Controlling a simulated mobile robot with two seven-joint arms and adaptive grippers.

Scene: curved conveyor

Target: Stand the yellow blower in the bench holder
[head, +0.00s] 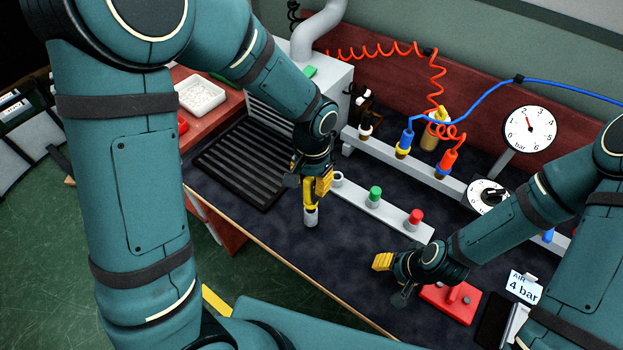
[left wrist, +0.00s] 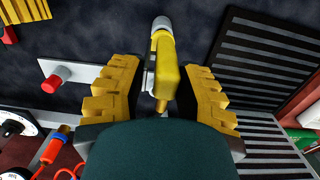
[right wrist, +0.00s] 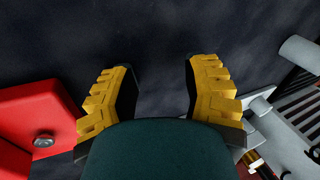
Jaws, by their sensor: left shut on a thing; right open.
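The yellow blower (head: 309,190) is upright in my left gripper (head: 311,181), with its grey end (head: 311,217) pointing down close to the bench top. In the left wrist view the blower (left wrist: 167,72) lies between the two yellow fingers (left wrist: 160,98). I cannot tell whether its grey end touches the bench. A low grey strip (head: 394,211) beside it carries a grey ring-shaped socket (head: 337,179), a green piece (head: 375,195) and a red piece (head: 415,217). I cannot tell which part is the bench holder. My right gripper (head: 383,262) is open and empty above the dark bench.
A red block (head: 452,301) lies beside my right gripper. A raised rail (head: 420,168) at the back holds blue and red fittings under coiled hoses. A black slatted grate (head: 240,160) lies left of the blower. Two gauges stand at the right. The bench front is clear.

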